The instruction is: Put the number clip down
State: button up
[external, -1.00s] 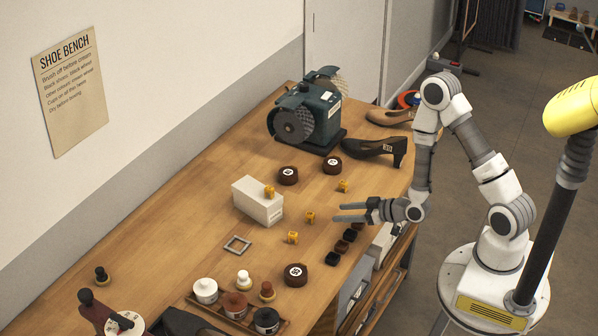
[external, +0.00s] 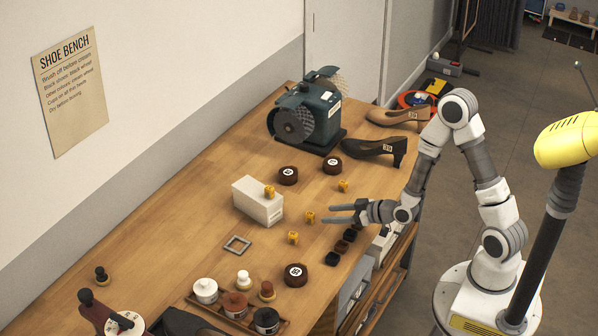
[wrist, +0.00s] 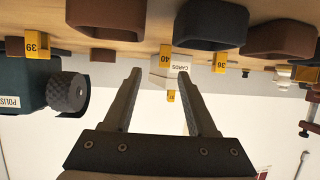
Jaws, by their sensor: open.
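Several yellow number clips are in view. One, marked 40 (wrist: 165,51), stands on the bench (external: 190,215) just beyond my fingertips; in the external view it is the middle clip (external: 310,217). Clip 39 (wrist: 36,46) is farther back (external: 343,186), and clip 38 (wrist: 219,66) is nearer the front (external: 293,237). Clip 37 (wrist: 171,96) sits on the white cards box (external: 258,203). My gripper (external: 328,214) is open and low over the bench edge. In the wrist view its spread fingers (wrist: 158,77) hold nothing.
Round dark tins (external: 288,176) and a polishing machine (external: 305,115) stand behind. A grey square frame (external: 237,244) lies left of the clips. A tray of jars (external: 236,305) is at the near end.

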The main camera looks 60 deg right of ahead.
aim_at(317, 224)
jog(key=x, duration=0.5)
jog(key=shift+w+a+r, duration=0.15)
jog(key=shift+a, duration=0.3)
grip_shut()
